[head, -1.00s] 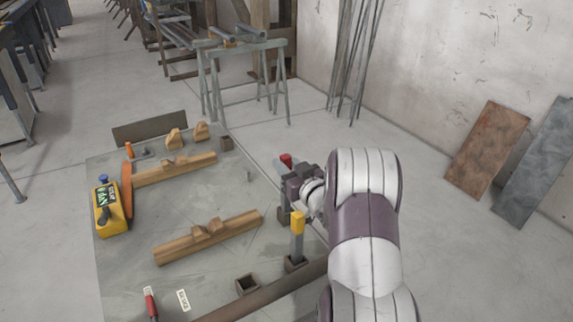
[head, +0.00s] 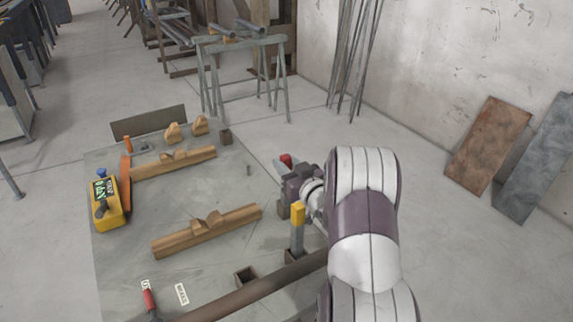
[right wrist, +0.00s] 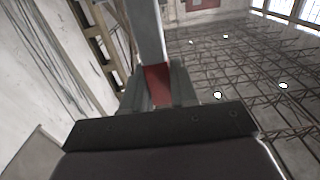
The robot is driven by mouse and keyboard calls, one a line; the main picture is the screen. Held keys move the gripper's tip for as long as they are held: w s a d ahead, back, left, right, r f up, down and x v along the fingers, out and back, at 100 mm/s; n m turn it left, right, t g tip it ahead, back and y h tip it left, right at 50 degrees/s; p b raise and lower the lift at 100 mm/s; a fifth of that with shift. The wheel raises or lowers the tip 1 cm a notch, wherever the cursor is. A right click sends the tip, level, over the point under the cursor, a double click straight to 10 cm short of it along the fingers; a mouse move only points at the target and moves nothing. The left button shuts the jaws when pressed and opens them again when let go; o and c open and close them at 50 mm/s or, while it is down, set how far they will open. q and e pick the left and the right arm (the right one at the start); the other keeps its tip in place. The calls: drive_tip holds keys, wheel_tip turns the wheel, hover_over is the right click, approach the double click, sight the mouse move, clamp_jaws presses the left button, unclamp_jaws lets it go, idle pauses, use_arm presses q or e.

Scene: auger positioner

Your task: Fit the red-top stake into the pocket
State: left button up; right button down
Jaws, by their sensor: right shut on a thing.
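My right gripper (head: 287,170) is shut on the red-top stake (head: 286,159) at the table's right edge. In the right wrist view the stake's red part (right wrist: 157,86) sits between the fingers, and its grey shaft (right wrist: 149,35) runs on past them. The gripper and arm hide much of the stake in the head view. An empty square pocket (head: 245,274) opens at the front of the table. A yellow-top stake (head: 298,215) stands upright in another pocket (head: 293,257), just in front of the right gripper. My left gripper is not in view.
A brown bar (head: 270,290) crosses the front of the table. Wooden blocks (head: 207,231), a yellow device (head: 106,205) and a red-handled tool (head: 149,299) lie on the left and middle. A small dark pocket (head: 226,136) is at the back. A grey trestle (head: 242,70) stands behind.

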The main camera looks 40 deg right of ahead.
drive_tip(key=c, duration=0.8)
unclamp_jaws()
wheel_tip(320, 180, up, 5)
drive_tip(key=shift+f+p, duration=0.1)
drive_tip(key=shift+p, duration=0.6)
drive_tip(key=s+d+r+p, duration=0.1)
drive_tip(key=s+d+r, duration=0.1)
drive_tip(key=s, duration=0.3)
drive_tip(key=s+d+r, duration=0.1)
drive_tip(key=s+r, duration=0.3)
drive_tip(key=s, duration=0.2)
drive_tip(key=shift+d+p, duration=0.35)
